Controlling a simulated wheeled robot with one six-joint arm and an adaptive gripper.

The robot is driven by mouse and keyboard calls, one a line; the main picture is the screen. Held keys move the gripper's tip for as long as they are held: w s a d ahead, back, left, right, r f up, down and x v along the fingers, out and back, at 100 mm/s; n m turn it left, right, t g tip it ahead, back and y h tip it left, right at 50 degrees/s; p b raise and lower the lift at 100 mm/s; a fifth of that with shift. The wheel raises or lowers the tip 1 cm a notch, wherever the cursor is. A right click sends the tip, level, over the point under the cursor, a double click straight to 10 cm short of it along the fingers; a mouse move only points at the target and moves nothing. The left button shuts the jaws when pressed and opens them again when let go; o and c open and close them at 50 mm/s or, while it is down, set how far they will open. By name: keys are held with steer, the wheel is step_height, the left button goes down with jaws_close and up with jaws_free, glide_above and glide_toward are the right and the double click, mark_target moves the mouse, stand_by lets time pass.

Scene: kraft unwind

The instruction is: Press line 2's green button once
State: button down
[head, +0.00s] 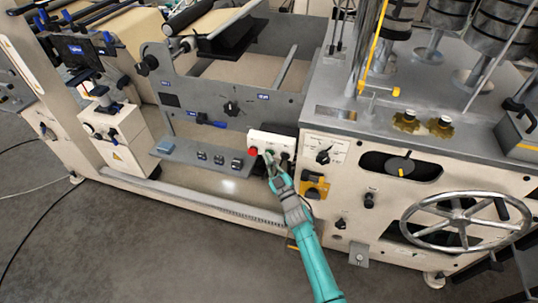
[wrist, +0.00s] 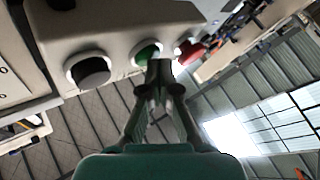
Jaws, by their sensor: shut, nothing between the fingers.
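A white button box (head: 271,139) is fixed to the front of the machine. It carries a red button (head: 253,151) at its left end and a dark button (head: 284,157) at its right. In the wrist view, a green button (wrist: 148,54) sits between the black button (wrist: 88,69) and the red button (wrist: 189,51). My gripper (head: 268,160) is shut and empty, its tips at the green button. In the wrist view, the shut fingertips (wrist: 159,70) partly cover the green button. I cannot tell whether they touch it. No line number is readable on the box.
A grey shelf (head: 180,151) with small black controls is left of the box. An orange-yellow switch (head: 314,186) and a large handwheel (head: 466,221) are on the cabinet to the right. The grey floor (head: 150,245) in front is mostly clear, with cables at the left.

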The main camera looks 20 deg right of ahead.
steer(key=shift+s+a, duration=0.5)
steer(key=shift+s, duration=0.2)
steer(key=shift+s+a, duration=0.75)
steer(key=shift+s, duration=0.3)
steer(key=shift+s+a, duration=0.75)
steer(key=shift+s, duration=0.25)
